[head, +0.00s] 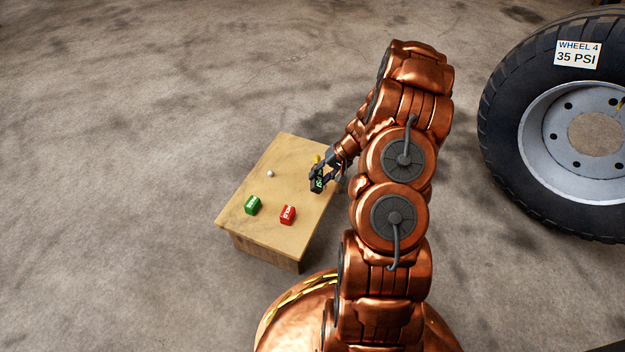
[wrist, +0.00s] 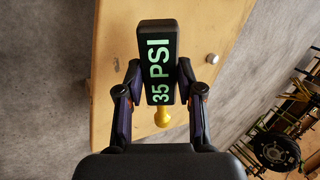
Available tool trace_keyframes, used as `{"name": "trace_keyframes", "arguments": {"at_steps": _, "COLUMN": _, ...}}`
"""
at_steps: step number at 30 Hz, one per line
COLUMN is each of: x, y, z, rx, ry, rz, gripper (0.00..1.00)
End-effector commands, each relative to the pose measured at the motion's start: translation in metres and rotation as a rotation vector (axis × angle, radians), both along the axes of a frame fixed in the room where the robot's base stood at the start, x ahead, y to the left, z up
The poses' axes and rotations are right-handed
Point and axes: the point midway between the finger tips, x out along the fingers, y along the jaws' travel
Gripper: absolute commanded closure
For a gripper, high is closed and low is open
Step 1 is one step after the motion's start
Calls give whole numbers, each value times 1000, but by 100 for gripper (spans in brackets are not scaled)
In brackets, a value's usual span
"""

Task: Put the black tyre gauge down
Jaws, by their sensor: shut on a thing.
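The black tyre gauge (wrist: 158,50) is between the fingers of my gripper (wrist: 159,90) in the wrist view. Its face reads "35 PSI" in green, and a yellow tip sticks out at its lower end. In the head view the gauge (head: 317,183) is small and dark at the right part of the wooden table. My gripper (head: 322,174) is shut on it there. I cannot tell whether the gauge touches the table top or hangs just above it.
A large wheel (head: 500,120) labelled "WHEEL 4 35 PSI" stands at the right. Concrete floor surrounds the table.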

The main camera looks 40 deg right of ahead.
Motion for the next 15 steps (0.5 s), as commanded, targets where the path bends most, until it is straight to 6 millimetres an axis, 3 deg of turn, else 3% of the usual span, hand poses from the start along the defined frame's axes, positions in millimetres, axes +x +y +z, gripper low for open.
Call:
{"name": "trace_keyframes", "arguments": {"at_steps": 5, "x": 25, "y": 0, "z": -3, "rx": -5, "ry": -2, "rz": 0, "gripper": 100}}
{"name": "trace_keyframes", "arguments": {"at_steps": 13, "x": 40, "y": 4, "z": -5, "rx": -1, "ry": -2, "rz": 3, "gripper": 100}}
{"name": "trace_keyframes", "arguments": {"at_steps": 15, "x": 38, "y": 3, "z": -18, "rx": 1, "ry": 0, "rz": -1, "gripper": 100}}
